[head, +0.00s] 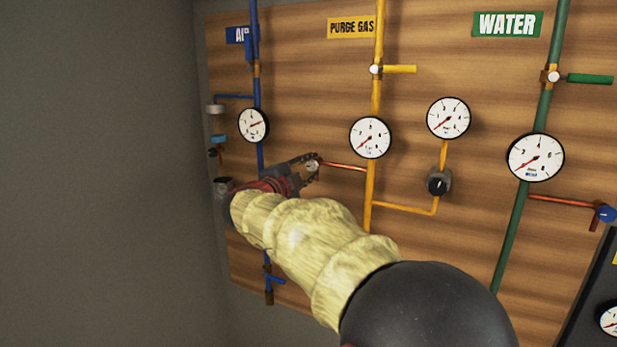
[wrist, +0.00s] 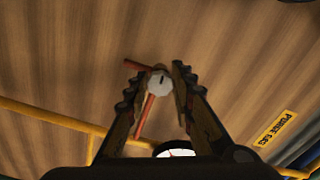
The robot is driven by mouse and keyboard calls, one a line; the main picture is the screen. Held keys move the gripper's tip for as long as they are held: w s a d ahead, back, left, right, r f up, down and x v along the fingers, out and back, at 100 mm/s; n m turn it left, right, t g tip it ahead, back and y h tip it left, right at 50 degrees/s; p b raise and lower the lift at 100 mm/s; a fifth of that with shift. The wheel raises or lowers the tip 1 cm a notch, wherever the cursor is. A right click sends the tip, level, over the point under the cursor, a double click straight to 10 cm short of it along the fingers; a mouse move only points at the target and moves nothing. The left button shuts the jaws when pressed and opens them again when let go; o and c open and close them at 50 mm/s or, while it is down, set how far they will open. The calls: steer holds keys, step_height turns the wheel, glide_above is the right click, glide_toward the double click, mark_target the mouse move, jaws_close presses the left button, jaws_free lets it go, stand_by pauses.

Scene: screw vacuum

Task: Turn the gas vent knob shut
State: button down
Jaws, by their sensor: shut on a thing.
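The gas vent knob (head: 312,167) is a small pale round knob at the left end of a copper pipe (head: 345,167) that branches from the yellow purge gas line (head: 376,110). In the wrist view the knob (wrist: 159,84) has a dark mark on its face and sits between my two fingers, with the copper pipe (wrist: 146,112) running down from it. My gripper (head: 308,164) is shut on the knob. It also shows in the wrist view (wrist: 157,76). My arm hides part of the board below and left of the knob.
A blue air line (head: 258,90) runs left of my gripper, with a gauge (head: 253,125). A purge gas gauge (head: 370,137) is up and right of the knob. A dark regulator knob (head: 438,184) and a green water line (head: 537,115) are farther right. A grey wall is at left.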

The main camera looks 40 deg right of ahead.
steer(key=shift+f+m+b, duration=0.1)
steer(key=shift+m+b, duration=0.35)
steer(key=shift+m, duration=0.15)
steer(key=c, duration=1.5)
jaws_free()
steer(key=shift+c, duration=0.2)
steer(key=shift+o, duration=0.2)
steer(key=v, duration=1.2)
steer(key=shift+w, duration=0.1)
